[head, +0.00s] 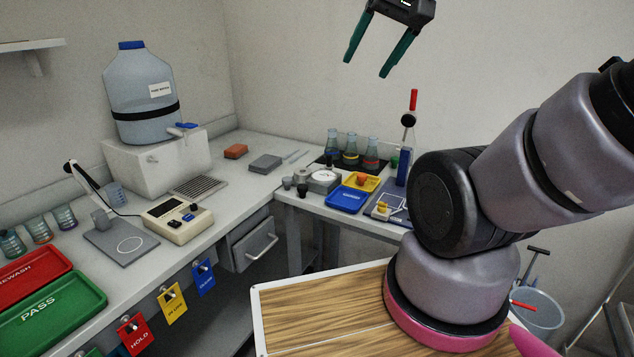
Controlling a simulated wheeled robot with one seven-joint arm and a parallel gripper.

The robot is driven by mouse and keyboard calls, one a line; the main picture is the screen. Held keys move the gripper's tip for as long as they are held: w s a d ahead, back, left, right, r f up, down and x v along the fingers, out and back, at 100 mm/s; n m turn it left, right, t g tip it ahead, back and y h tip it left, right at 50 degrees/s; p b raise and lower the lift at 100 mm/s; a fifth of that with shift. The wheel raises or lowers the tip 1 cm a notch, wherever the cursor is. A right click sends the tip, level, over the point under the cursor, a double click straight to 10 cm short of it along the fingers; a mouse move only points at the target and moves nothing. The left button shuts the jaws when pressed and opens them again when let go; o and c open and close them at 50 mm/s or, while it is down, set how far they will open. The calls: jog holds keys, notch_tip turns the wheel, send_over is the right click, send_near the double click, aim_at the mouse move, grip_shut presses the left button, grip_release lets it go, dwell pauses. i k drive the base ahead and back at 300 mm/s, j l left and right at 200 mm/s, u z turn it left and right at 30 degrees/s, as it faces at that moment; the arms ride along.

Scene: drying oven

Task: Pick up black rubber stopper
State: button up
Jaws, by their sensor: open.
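My gripper (367,66) is at the top of the head view, raised against the bare wall, with its two green fingers spread and nothing between them. It is well above the counter and apart from everything on it. I cannot clearly pick out the black rubber stopper. A small dark piece (302,189) stands on the back counter, left of the blue tray, and may be it. A greyer small piece (287,183) stands beside it. Both are too small to identify surely.
A blue tray (346,203) and a yellow tray (372,184) lie near several flasks (351,150). A tall blue-based stand (403,168) rises to their right. A large water bottle (142,100) stands at left. The wooden top (320,305) in front is clear.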

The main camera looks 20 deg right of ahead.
aim_at(302, 188)
jog(key=i+j+z, duration=0.6)
jog(key=z, duration=0.25)
